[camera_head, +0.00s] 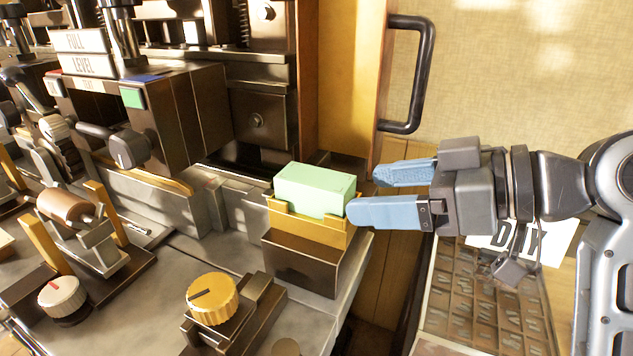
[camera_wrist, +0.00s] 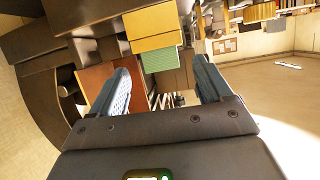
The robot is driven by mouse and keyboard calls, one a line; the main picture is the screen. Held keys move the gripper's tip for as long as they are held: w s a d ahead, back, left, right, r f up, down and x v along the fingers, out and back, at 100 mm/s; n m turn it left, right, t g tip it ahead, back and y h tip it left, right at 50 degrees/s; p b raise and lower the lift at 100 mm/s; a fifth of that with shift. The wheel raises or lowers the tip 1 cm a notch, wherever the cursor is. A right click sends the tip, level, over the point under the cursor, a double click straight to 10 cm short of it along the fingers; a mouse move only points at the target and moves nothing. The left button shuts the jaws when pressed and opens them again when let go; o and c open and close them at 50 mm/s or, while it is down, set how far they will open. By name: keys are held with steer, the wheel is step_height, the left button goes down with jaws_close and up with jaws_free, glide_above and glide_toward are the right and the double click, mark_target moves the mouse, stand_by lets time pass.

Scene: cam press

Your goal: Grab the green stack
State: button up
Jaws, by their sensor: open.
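The green stack (camera_head: 314,189) is a pale green block lying in a yellow holder (camera_head: 305,224) on top of a dark brown block at the machine's right edge. My gripper (camera_head: 362,194) comes in from the right with its two blue fingers apart and nothing between them. The fingertips are just to the right of the stack, close to its right end. In the wrist view the green stack (camera_wrist: 160,59) shows ahead, between the two fingers (camera_wrist: 160,88), beside the yellow holder (camera_wrist: 152,26). I cannot tell whether a fingertip touches the holder.
A yellow knob (camera_head: 212,298) stands in front of the holder, and a dark press body (camera_head: 150,115) with levers rises to the left. A black door handle (camera_head: 425,75) is behind my gripper. A type tray (camera_head: 480,300) lies below my arm.

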mark_target(348, 184)
steer(key=shift+w+r+n+g, duration=0.15)
steer(key=shift+r+n+g, duration=0.15)
steer(key=shift+r+n, duration=0.3)
steer(key=shift+w+a, duration=0.1)
steer(key=shift+a, duration=0.25)
steer(key=shift+p+x, duration=0.85)
steer(key=shift+x, duration=2.65)
steer(key=shift+f, duration=0.1)
steer(key=shift+c, duration=0.4)
steer(key=c, duration=1)
